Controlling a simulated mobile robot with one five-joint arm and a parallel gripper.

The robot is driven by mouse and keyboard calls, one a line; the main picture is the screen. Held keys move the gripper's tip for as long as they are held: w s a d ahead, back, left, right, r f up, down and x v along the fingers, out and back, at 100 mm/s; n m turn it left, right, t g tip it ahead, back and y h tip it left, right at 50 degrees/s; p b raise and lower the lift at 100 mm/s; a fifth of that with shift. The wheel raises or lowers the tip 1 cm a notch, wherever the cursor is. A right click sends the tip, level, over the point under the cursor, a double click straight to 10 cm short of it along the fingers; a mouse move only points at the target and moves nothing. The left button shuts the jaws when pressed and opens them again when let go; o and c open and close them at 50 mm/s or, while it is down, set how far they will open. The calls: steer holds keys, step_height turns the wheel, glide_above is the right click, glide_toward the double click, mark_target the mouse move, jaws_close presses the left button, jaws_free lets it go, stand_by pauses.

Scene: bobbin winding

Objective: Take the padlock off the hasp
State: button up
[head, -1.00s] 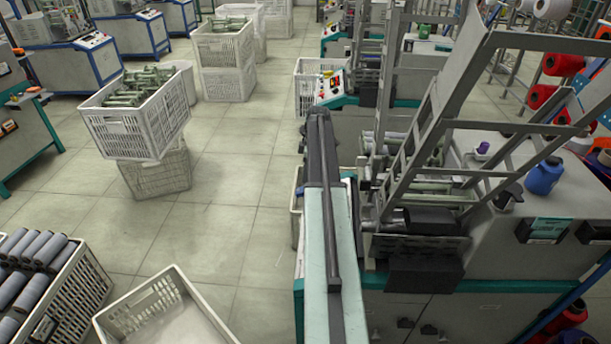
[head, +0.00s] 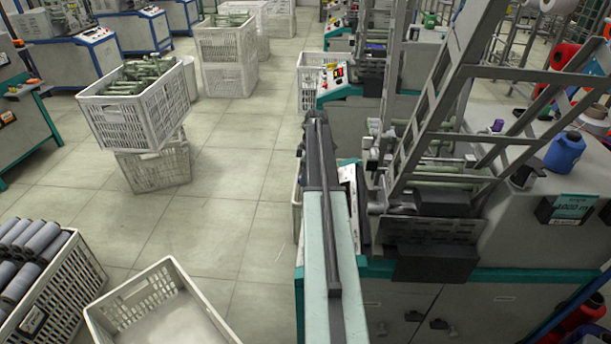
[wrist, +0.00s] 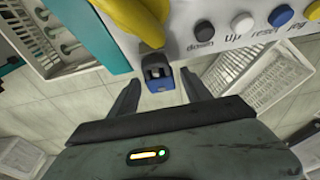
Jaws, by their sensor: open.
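A padlock (wrist: 158,76) with a blue body and a dark upper part shows in the wrist view, below a yellow curved piece (wrist: 140,18) at the edge of a pale control panel. I cannot make out its shackle or the hasp clearly. My gripper (wrist: 160,80) is open, its two dark fingers pointing toward the panel, one on each side of the padlock. A gap shows between the padlock and each finger. In the head view my arm runs forward from the bottom middle. I cannot make out the padlock there.
The control panel (wrist: 225,38) carries a black, a white and blue buttons close to the right finger. White crates (wrist: 58,38) stand below on the tiled floor. In the head view, a machine with a metal frame (head: 440,110) stands close right of my arm.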

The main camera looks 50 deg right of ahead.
jaws_close()
steer(key=shift+s+d+r, duration=0.15)
steer(key=shift+s+d, duration=0.2)
stand_by(0.8)
steer(key=shift+p, duration=0.35)
steer(key=shift+w+a+r+p, duration=0.1)
steer(key=shift+a+r+p, duration=0.05)
steer(key=shift+r+p, duration=0.45)
steer(key=shift+w+a+r+p, duration=0.25)
steer(key=shift+w+r+p, duration=0.05)
steer(key=shift+r+p, duration=0.45)
steer(key=shift+w+a+r+p, duration=0.25)
steer(key=shift+w+r+p, duration=0.05)
steer(key=shift+r+p, duration=0.35)
steer(key=shift+w+a+r+p, duration=0.3)
steer(key=shift+r+p, duration=0.35)
steer(key=shift+r, duration=0.15)
